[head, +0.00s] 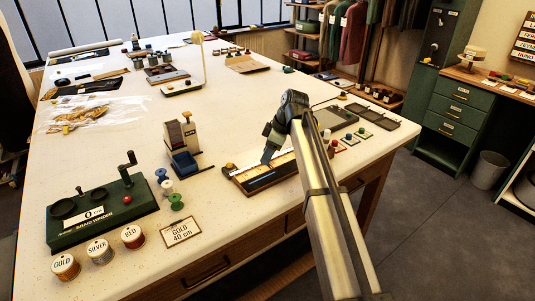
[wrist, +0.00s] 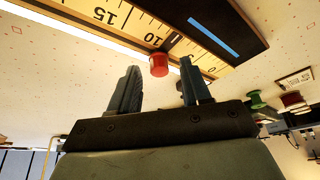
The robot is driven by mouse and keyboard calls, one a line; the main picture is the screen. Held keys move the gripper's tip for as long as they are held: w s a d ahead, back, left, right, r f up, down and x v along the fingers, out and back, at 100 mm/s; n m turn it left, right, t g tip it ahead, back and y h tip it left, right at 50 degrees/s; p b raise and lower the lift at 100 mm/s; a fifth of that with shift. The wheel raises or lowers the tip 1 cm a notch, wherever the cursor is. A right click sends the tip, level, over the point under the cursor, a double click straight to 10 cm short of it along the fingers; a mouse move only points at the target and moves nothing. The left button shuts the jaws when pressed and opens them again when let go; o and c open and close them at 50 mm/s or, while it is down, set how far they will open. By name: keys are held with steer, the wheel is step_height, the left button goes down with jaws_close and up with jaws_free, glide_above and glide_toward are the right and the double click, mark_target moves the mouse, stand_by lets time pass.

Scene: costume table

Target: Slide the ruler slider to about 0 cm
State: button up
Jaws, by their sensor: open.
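The ruler (wrist: 125,18) is a pale yellow strip with black marks on a dark board (head: 262,186); it crosses the top of the wrist view. The numbers 15 and 10 are readable, rising to the left. The slider's red knob (wrist: 158,65) is by the 10 mark, with a dark piece just right of that number. My gripper (wrist: 160,75) is open, its two fingers apart, with the red knob near the gap between their tips; contact cannot be told. In the head view my gripper (head: 267,157) is over the ruler board and hides part of it.
A card reading GOLD 40 cm (head: 181,233) lies left of the board. A green winder (head: 102,215), labelled spools (head: 132,236), small reels (head: 176,201) and a blue-based device (head: 184,160) stand farther left. Trays (head: 335,117) lie behind right. Table is clear between card and board.

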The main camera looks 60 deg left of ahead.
steer(key=shift+s+a+f, duration=0.1)
steer(key=shift+f, duration=0.15)
steer(key=shift+c, duration=0.3)
jaws_close()
